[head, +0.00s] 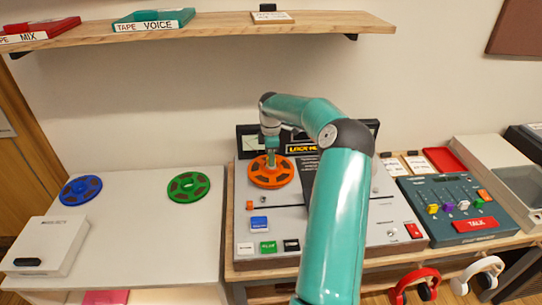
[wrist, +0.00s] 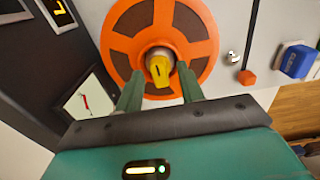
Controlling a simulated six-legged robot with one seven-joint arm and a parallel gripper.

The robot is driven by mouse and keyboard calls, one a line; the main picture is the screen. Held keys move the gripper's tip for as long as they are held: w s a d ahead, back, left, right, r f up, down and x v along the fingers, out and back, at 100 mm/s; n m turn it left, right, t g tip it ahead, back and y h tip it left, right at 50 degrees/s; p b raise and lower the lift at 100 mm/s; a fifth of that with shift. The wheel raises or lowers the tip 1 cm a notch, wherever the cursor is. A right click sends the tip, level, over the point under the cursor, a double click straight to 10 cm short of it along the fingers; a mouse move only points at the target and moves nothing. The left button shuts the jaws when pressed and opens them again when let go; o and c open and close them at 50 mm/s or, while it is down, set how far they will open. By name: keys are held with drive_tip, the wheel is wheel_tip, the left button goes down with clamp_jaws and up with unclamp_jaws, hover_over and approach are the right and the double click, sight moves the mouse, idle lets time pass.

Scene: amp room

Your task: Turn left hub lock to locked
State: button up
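The left hub lock, a yellow knob (wrist: 159,68) with a dark mark, sits at the centre of the orange reel (wrist: 116,52) in the wrist view. The orange reel (head: 262,178) lies on the left side of the grey tape machine (head: 223,205) in the head view. My gripper (wrist: 160,88) is open, its two green fingers apart on either side of the knob's near end. I cannot tell whether they touch it. In the head view my gripper (head: 271,158) points down over the reel and hides the knob.
Coloured buttons, including a blue one (head: 259,223), line the machine's front. A blue reel (head: 81,190), a green reel (head: 188,186) and a white box (head: 48,247) lie on the left table. A mixer (head: 460,208) stands at right. A shelf (head: 220,27) runs above.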

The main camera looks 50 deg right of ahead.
clamp_jaws()
drive_tip(key=shift+m, duration=0.4)
drive_tip(key=m, duration=0.3)
drive_tip(key=shift+r+m, duration=0.1)
drive_tip(key=shift+m, duration=0.2)
drive_tip(key=m, duration=0.4)
drive_tip(key=shift+m, duration=0.3)
drive_tip(key=m, duration=0.4)
drive_tip(key=shift+m, duration=2.5)
